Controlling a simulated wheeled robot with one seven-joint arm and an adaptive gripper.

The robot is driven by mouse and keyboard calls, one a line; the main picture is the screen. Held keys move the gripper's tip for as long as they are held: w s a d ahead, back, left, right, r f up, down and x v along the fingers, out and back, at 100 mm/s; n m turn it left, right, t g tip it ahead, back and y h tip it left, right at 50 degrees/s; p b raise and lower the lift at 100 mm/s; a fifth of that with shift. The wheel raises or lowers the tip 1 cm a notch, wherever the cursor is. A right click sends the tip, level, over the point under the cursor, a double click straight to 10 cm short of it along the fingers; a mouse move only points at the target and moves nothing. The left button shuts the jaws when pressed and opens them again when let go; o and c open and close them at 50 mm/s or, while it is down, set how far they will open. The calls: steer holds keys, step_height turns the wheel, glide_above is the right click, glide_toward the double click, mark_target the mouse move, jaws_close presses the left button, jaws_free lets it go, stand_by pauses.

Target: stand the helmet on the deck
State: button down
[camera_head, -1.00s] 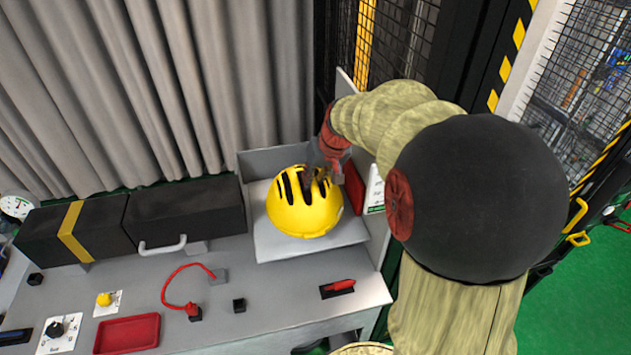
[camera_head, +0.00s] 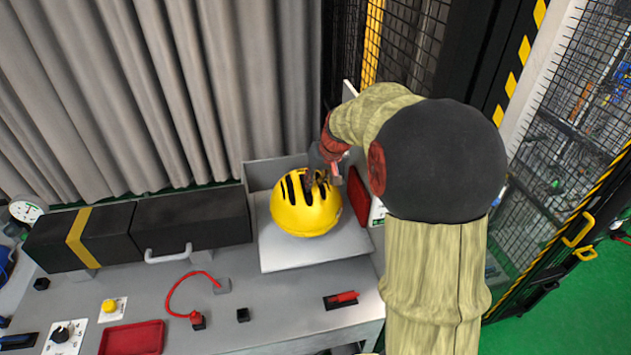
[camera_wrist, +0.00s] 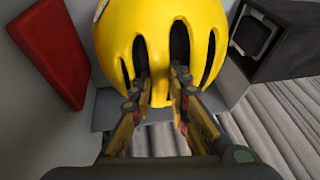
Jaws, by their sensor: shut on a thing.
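The yellow helmet (camera_head: 305,208) with dark vent slots is at the light grey deck (camera_head: 300,254), dome side up, inside a low-walled corner at the back right of the bench. I cannot tell whether its rim touches the deck. My gripper (camera_head: 318,178) comes from the right and above and is shut on the helmet at its vents. In the wrist view the fingers (camera_wrist: 160,92) grip a strip of the yellow shell (camera_wrist: 160,30) between two slots. The helmet's underside is hidden.
A red block (camera_head: 358,195) stands right of the helmet by the side panel. A black case with a handle (camera_head: 190,222) lies to the left. A red cord (camera_head: 172,292), a red-handled tool (camera_head: 342,299) and a red tray (camera_head: 130,338) are on the bench in front.

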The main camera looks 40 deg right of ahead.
steer(key=shift+f+b, duration=1.6)
steer(key=shift+f, duration=0.5)
steer(key=c, duration=1.6)
jaws_free()
steer(key=shift+c, duration=0.2)
steer(key=v, duration=1.2)
